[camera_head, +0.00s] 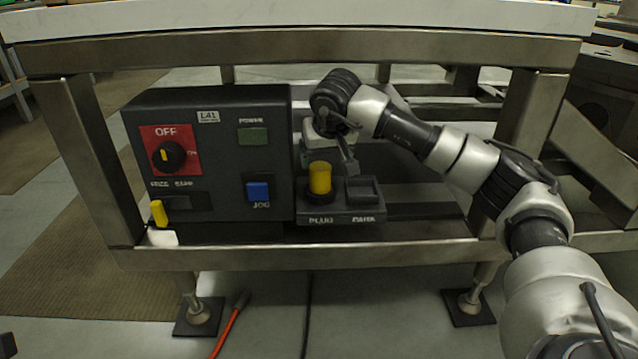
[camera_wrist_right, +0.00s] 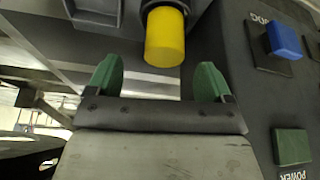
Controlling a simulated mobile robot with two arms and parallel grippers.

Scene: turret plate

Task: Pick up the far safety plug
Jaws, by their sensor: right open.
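A yellow cylindrical plug (camera_head: 320,178) stands upright in a dark round socket on the holder marked PLUG, at the right of the control box. It also shows in the right wrist view (camera_wrist_right: 165,38), at the top centre. A second, smaller yellow piece (camera_head: 159,213) is at the box's lower left corner. My right gripper (camera_head: 343,157) is just above and behind the plug. In the right wrist view, its two green fingertips (camera_wrist_right: 158,80) are apart with nothing between them. The plug lies just beyond them, roughly in line with the gap. My left gripper is not in view.
The dark control box (camera_head: 220,113) carries a red OFF switch (camera_head: 170,152), a green POWER button (camera_head: 253,136) and a blue JOG button (camera_head: 258,191). An empty-looking dark tray (camera_head: 362,190) sits right of the plug. The steel table frame (camera_head: 300,52) surrounds the space.

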